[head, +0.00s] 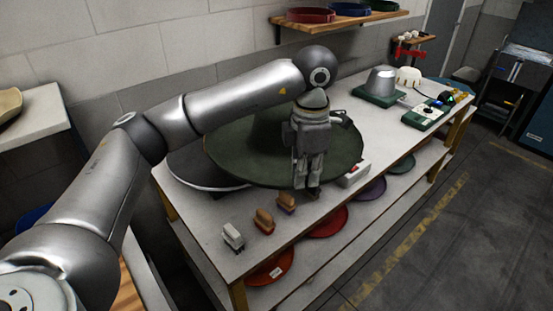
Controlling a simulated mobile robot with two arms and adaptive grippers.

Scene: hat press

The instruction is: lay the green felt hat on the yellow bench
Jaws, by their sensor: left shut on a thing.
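The green felt hat (240,140) is a wide, dark green shape with a broad round brim. It is over the white-topped bench with yellowish legs (240,297), above a dark round plate on the left. My left gripper (307,190) points down at the hat's near right edge and is shut on the brim. My left arm passes over the hat and hides part of its crown. I cannot tell whether the hat touches what lies beneath it. No bench with a plainly yellow top shows. My right gripper is not in view.
Brushes (264,220) stand along the bench's near left edge. A grey metal form (381,80) on a green base and a green control box (427,115) stand farther right. Coloured discs, one red (327,221), lie on the lower shelf. Floor at right is clear.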

